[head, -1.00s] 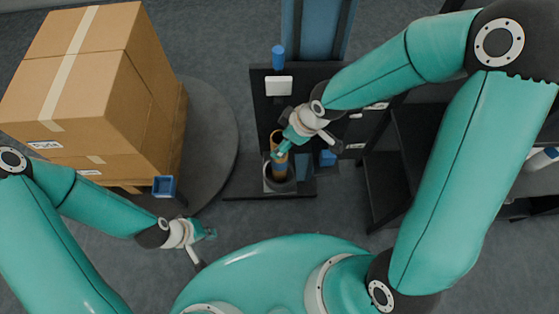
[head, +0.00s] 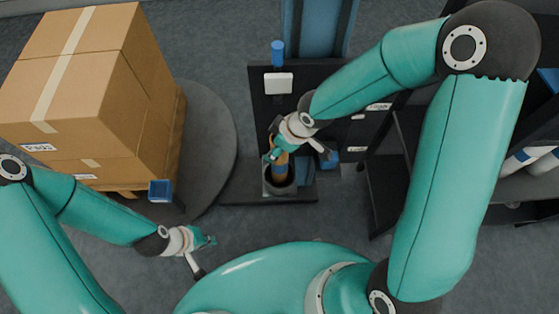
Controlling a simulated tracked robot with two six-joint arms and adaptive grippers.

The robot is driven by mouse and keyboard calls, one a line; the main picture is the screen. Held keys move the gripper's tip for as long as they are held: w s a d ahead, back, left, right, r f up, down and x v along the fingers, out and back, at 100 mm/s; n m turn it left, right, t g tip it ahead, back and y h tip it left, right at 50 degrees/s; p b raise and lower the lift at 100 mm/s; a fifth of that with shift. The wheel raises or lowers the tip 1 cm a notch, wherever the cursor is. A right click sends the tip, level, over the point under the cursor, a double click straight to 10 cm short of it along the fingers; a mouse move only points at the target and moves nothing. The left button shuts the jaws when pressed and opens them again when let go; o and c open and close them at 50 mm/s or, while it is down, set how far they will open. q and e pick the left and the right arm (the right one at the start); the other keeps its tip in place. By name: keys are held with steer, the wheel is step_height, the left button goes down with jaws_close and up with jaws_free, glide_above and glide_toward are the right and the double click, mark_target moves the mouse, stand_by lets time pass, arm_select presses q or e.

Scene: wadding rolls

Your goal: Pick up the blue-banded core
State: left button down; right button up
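A tan core with a blue band (head: 281,172) stands upright in a dark round holder (head: 281,189) on the black stand, near the middle of the head view. My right gripper (head: 273,152) is at the core's upper part, coming in from the upper right, and hides some of it. I cannot tell whether its fingers touch the core or are closed on it. My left gripper (head: 208,241) hangs over the floor at lower left, well away from the core and apparently empty. Its finger gap is too small to make out.
Stacked cardboard boxes (head: 75,95) stand on a pallet over a dark round plate (head: 212,130) at left. The black stand (head: 262,95) carries a white box and a blue cylinder (head: 278,53). A dark shelf with white rolls (head: 525,158) is at right. Open floor lies at lower middle.

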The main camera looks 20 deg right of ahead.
jaws_close()
steer(key=shift+r, duration=0.15)
